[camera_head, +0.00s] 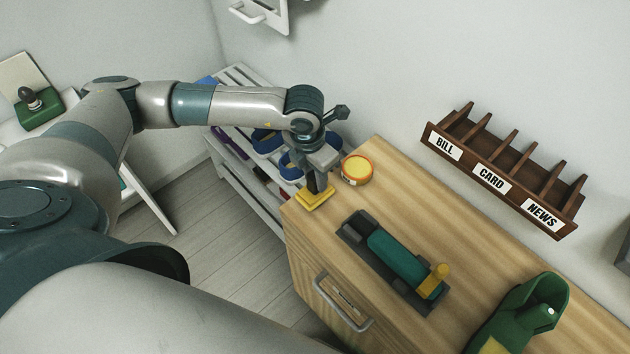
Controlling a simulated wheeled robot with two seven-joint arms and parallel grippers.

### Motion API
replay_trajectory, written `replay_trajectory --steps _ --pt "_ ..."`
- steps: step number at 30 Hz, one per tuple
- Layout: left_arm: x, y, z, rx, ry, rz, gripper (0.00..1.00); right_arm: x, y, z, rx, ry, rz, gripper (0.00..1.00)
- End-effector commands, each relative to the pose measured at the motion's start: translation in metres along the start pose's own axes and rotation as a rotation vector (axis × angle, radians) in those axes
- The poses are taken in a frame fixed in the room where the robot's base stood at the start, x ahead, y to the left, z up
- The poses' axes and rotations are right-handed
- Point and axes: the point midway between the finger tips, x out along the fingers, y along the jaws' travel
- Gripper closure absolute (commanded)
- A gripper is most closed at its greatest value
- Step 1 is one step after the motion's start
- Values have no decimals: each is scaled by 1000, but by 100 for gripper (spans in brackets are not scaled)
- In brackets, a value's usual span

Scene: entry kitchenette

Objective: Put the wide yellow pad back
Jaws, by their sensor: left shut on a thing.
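The yellow pad (315,200) is a small flat block at the near left corner of the wooden cabinet top (390,195). My left gripper (316,184) points down from above and is shut on the pad. The fingers hide part of the pad's upper side. I cannot tell whether the pad touches the wood or is held just above it. My right gripper is not in view.
A round yellow tin (357,170) stands close right of the gripper. A dark tray with a teal block (398,256) and yellow peg (432,282), and a green holder (528,312), are nearer. A wall rack (500,178) reads BILL, CARD, NEWS. A slatted shelf (245,190) stands behind left.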

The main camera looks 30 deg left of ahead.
Motion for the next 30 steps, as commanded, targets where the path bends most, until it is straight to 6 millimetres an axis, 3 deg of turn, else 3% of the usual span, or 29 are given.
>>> replay_trajectory --steps 7,22,23,25,30 --pt "24 0 -4 -1 4 1 95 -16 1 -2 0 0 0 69" --pt "32 0 -5 0 1 0 95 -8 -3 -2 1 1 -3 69" --pt "32 0 -5 0 1 0 71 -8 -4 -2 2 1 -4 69" --pt "31 0 -5 0 2 1 55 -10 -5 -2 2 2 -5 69" --pt "31 0 -5 0 2 0 55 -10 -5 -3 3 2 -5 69"
